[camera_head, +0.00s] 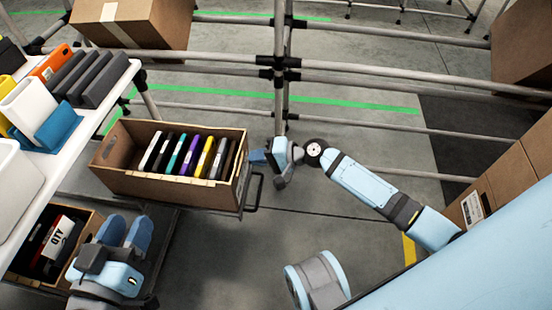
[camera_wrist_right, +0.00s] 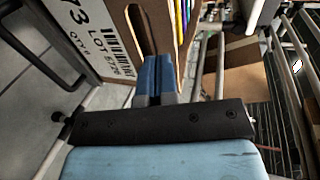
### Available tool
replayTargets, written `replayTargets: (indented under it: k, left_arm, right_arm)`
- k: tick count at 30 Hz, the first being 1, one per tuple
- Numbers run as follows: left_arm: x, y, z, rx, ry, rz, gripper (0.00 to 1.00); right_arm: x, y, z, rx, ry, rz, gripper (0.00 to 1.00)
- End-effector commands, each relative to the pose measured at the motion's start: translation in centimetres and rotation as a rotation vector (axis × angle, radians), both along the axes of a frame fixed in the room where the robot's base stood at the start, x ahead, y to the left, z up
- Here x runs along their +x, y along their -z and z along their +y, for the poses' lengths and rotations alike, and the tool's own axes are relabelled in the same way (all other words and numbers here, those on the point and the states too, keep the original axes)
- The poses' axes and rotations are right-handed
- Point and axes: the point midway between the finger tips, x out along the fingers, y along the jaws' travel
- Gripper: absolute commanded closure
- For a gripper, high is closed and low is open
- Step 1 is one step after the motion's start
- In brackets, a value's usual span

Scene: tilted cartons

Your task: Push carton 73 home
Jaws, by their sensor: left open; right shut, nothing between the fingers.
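Carton 73, a brown open-top carton (camera_head: 118,172), holds several upright coloured cases and sits tilted on a rack beside the white table. In the right wrist view its end wall (camera_wrist_right: 165,40) shows a long hand slot and a white label (camera_wrist_right: 88,32) reading 73. My right gripper (camera_head: 268,156) is just right of the carton's right end; its blue fingers (camera_wrist_right: 154,70) are shut and empty, pointing at that wall near the slot. I cannot tell whether they touch it. My left gripper (camera_head: 124,228) is open and empty, lower left, in front of carton 73.
A lower carton (camera_head: 20,262) with a QTY label stands left of my left gripper. The white table (camera_head: 105,97) holds orange, grey and blue items. A black metal handle (camera_head: 258,188) sticks out by carton 73's right end. Pipe rails (camera_head: 350,80) run behind; open floor lies right.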

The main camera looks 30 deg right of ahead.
Motion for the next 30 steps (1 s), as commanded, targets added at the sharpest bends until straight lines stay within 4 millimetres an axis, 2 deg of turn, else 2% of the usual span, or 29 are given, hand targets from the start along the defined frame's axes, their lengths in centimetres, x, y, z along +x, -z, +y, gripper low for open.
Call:
replayTargets:
  k: [6,23,30]
  left_arm:
    - [0.3,0.1,0.2,0.020,-0.001,-0.032,0.55]
    - [0.4,-0.1,0.2,0.022,0.000,-0.037,0.55]
    - [0.2,-0.3,0.1,0.010,0.001,-0.021,0.55]
  right_arm:
    - [1.2,0.1,1.7,0.000,0.001,0.001,1.00]
    - [1.6,-0.1,2.4,-0.001,0.001,0.000,1.00]
    - [3.5,-0.3,5.2,0.001,0.000,-0.002,1.00]
